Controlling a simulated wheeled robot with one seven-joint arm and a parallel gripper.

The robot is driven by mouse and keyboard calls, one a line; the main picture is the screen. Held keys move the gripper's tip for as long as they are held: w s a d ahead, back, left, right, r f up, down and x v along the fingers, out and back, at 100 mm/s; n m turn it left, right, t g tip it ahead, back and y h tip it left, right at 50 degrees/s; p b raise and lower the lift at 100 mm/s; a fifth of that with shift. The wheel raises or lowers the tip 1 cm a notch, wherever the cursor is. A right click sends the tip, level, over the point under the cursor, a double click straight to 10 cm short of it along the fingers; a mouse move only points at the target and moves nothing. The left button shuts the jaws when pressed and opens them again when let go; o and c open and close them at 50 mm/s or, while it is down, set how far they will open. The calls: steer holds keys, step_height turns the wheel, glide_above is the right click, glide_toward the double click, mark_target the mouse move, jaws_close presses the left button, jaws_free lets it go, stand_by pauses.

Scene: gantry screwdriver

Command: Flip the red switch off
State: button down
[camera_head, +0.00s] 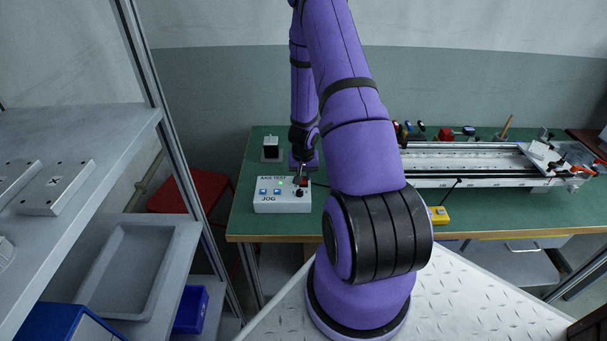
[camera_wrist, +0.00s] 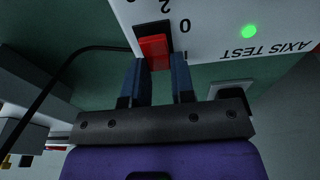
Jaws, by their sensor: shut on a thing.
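The red switch (camera_wrist: 153,48) is a rocker in a black frame on the white control box (camera_wrist: 215,25). Upside-down marks, among them 0 and 2, show beside it, and a green light (camera_wrist: 249,31) is lit. In the head view the control box (camera_head: 282,207) stands on the green table, and the red switch (camera_head: 304,181) is partly hidden by my gripper (camera_head: 300,172). In the wrist view my gripper (camera_wrist: 159,68) has its two dark fingers at the switch, shut on it. The exact contact is hard to see.
The box also carries blue buttons (camera_head: 270,192) and a black knob (camera_head: 299,193). A dark cable (camera_wrist: 60,68) runs from the box. A small black-topped block (camera_head: 271,147) stands behind it.

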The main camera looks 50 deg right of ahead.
steer(key=shift+s+a+t+h, duration=0.3)
steer(key=shift+t+h, duration=0.4)
steer(key=shift+h, duration=0.1)
steer(key=c, duration=1)
jaws_free()
steer(key=shift+o, duration=0.2)
steer(key=shift+r, duration=0.1)
steer(key=shift+r, duration=0.1)
steer(key=v, duration=1)
steer(key=shift+r, duration=0.25)
steer(key=shift+a, duration=0.1)
